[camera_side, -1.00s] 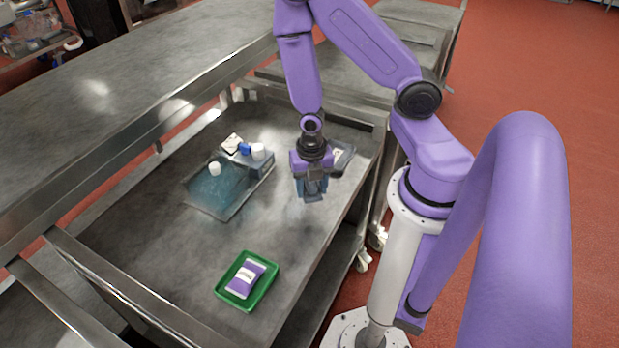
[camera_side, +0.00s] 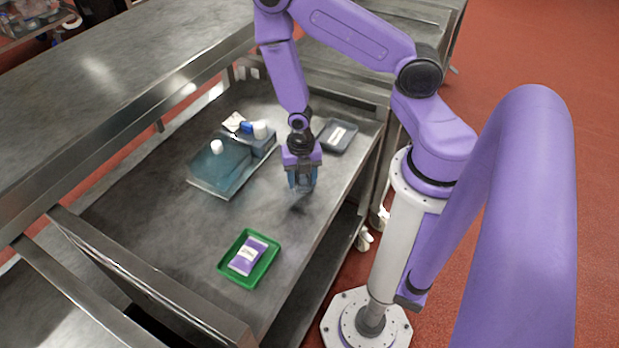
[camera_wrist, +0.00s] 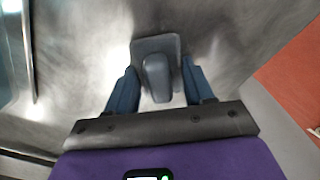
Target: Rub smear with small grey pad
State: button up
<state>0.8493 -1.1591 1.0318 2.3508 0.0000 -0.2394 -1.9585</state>
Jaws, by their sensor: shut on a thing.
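My gripper (camera_side: 301,184) is low over the steel bench, right of its middle. In the wrist view my gripper (camera_wrist: 158,75) is shut on the small grey pad (camera_wrist: 171,45), a flat grey plate with a rounded grip between the blue fingers. The pad looks close to or on the bench; I cannot tell if it touches. In the side view the pad is mostly hidden by the fingers. A dark patch (camera_side: 297,204) shows on the steel just below the fingers; I cannot tell whether it is smear, shadow or part of the pad.
A green tray (camera_side: 223,268) with a purple-and-white packet (camera_side: 248,255) lies toward the front. A blue-grey container (camera_side: 215,176) with white and blue items stands left of my gripper. A grey tray (camera_side: 350,140) lies behind it on the right. The bench between is clear.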

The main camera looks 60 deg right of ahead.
aim_at(281, 191)
jog(key=w, duration=0.3)
jog(key=shift+w+f, duration=0.1)
jog(key=shift+w, duration=0.4)
jog(key=shift+a, duration=1.15)
jog(key=shift+s, duration=0.85)
jog(key=shift+s+r, duration=0.2)
jog(key=shift+s, duration=0.4)
jog(key=shift+s+r, duration=0.15)
jog(key=shift+s, duration=1.55)
jog(key=shift+s+f, duration=0.1)
jog(key=shift+s, duration=0.25)
jog(key=shift+s+a+f, duration=0.1)
jog(key=shift+s+f, duration=0.05)
jog(key=shift+s, duration=0.1)
jog(key=shift+a+r, duration=0.35)
jog(key=shift+a, duration=0.05)
jog(key=shift+a+f, duration=0.1)
jog(key=shift+a, duration=0.25)
jog(key=shift+w+a, duration=0.2)
jog(key=shift+w, duration=0.5)
jog(key=shift+w+f, duration=0.15)
jog(key=shift+w, duration=2.9)
notch_tip(281, 191, up, 8)
